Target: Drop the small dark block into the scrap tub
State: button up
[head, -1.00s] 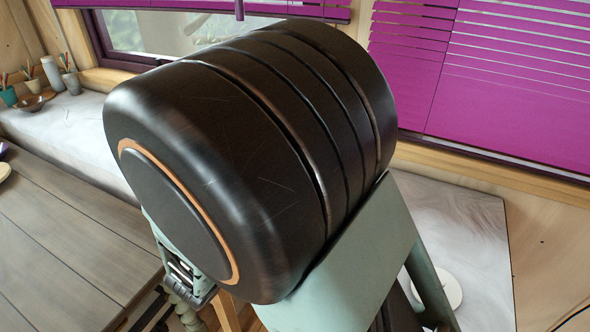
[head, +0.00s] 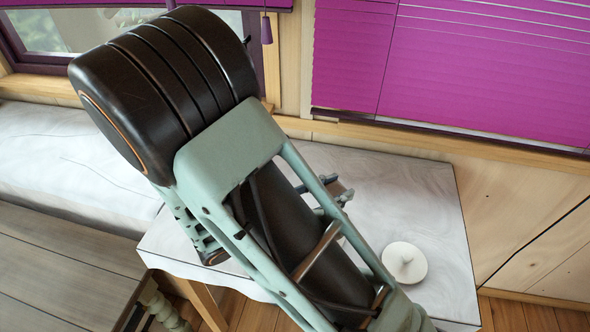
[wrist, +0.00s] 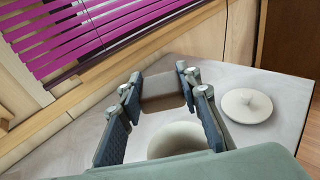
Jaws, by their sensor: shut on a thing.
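In the wrist view, my gripper (wrist: 162,84) is shut on a small dark grey-brown block (wrist: 163,100), held between the fingertips. A round pale vessel (wrist: 177,138), which looks like the scrap tub, stands on the white tabletop nearer the wrist camera, below the fingers. Its lower part is hidden by my gripper's body, and I cannot see inside it. In the head view, the fingertips (head: 335,188) show just behind my arm, over the white table, with a bit of the block (head: 341,189) between them. The tub is hidden there behind my arm.
A round white lid-like disc with a knob (head: 404,263) lies on the white table (head: 420,200), right of my arm; it also shows in the wrist view (wrist: 247,105). Purple blinds (head: 450,70) hang behind. A grey plank table (head: 50,265) is at left.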

jog(key=shift+s+d+r+g, duration=0.1)
jog(key=shift+s+d+g, duration=0.05)
jog(key=shift+d+g, duration=0.2)
jog(key=shift+s+d+f+m, duration=0.1)
jog(key=shift+d+f+m, duration=0.05)
jog(key=shift+f+m, duration=0.2)
notch_tip(320, 180, down, 5)
jog(key=b, duration=0.3)
jog(key=shift+f, duration=0.2)
jog(key=o, duration=1.3)
jog(key=v, duration=1.2)
jog(key=shift+f, duration=0.15)
